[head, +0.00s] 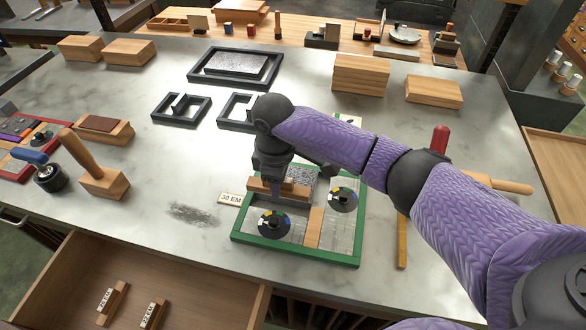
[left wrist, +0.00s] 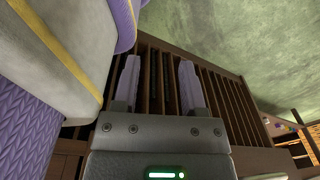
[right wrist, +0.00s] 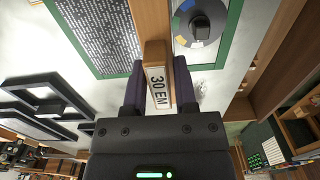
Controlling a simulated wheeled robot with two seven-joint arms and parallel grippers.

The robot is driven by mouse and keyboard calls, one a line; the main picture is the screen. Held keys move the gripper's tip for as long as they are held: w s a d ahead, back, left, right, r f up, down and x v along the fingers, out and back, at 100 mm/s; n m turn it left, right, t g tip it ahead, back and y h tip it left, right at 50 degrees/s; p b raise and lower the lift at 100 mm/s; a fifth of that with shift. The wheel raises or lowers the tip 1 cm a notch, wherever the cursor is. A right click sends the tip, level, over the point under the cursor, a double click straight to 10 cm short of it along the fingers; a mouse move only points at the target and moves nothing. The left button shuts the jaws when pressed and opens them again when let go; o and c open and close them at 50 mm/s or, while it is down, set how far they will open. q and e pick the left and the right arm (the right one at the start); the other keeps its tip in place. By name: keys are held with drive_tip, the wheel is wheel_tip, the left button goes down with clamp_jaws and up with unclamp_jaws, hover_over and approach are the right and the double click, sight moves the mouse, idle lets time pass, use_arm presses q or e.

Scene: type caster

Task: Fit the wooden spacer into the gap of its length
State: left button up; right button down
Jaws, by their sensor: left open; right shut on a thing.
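My right gripper (head: 274,182) is shut on the wooden spacer (right wrist: 156,55), whose end label reads 30 EM in the right wrist view. In the head view it is over the upper left of the green frame (head: 237,236). The gripper partly hides the spacer there, and I cannot tell whether it is seated. The frame holds a grey type block (head: 303,174), two dark discs (head: 273,224) (head: 343,198) and an upright wooden strip (head: 314,228). My left gripper (left wrist: 160,85) is open and empty, outside the head view.
An open drawer (head: 178,277) at the front left holds two labelled wooden pieces (head: 113,303) (head: 153,314). A wooden-handled block (head: 98,173) and blue-handled tool (head: 47,171) stand left. Dark frames (head: 181,109) lie behind.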

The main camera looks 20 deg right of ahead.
sight(280, 210)
drive_tip(key=shift+s, duration=0.15)
use_arm(q)
drive_tip(key=shift+d, duration=0.15)
drive_tip(key=shift+d, duration=0.15)
use_arm(e)
drive_tip(key=shift+r+p, duration=0.1)
drive_tip(key=shift+p, duration=0.5)
drive_tip(key=shift+f+b, duration=0.55)
drive_tip(key=shift+f, duration=0.35)
drive_tip(key=shift+f+b, duration=0.7)
drive_tip(key=shift+f, duration=0.8)
use_arm(q)
drive_tip(key=shift+a+f, duration=0.35)
drive_tip(key=shift+f, duration=0.3)
drive_tip(key=shift+d, duration=0.25)
drive_tip(key=shift+d+r, duration=0.2)
drive_tip(key=shift+r, duration=0.1)
use_arm(e)
drive_tip(key=shift+f, duration=0.1)
